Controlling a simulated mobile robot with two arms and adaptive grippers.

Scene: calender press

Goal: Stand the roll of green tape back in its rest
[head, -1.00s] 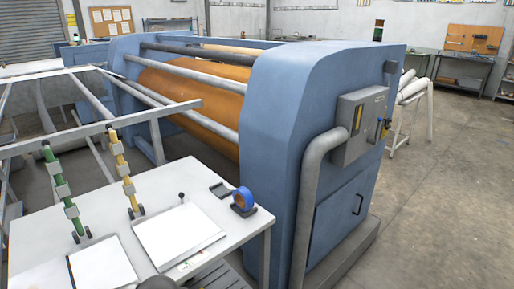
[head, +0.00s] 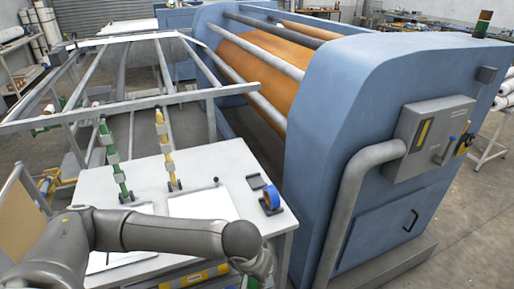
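A roll of blue tape (head: 271,197) stands upright in a dark rest on the right end of the white table (head: 236,167). A dark flat rest (head: 256,181) beside it, farther back, looks empty. My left arm reaches in from the lower left across the table's front. My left gripper (head: 260,272) is in front of the table's right corner, cut off by the bottom edge. A small patch of green (head: 251,284) shows at it; I cannot tell if this is the green tape or whether the fingers are shut on it. My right gripper is out of view.
White sheets (head: 203,204) lie on the table. The blue press (head: 345,110) stands close to the table's right. A yellow tool (head: 203,273) lies low under the table's front edge.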

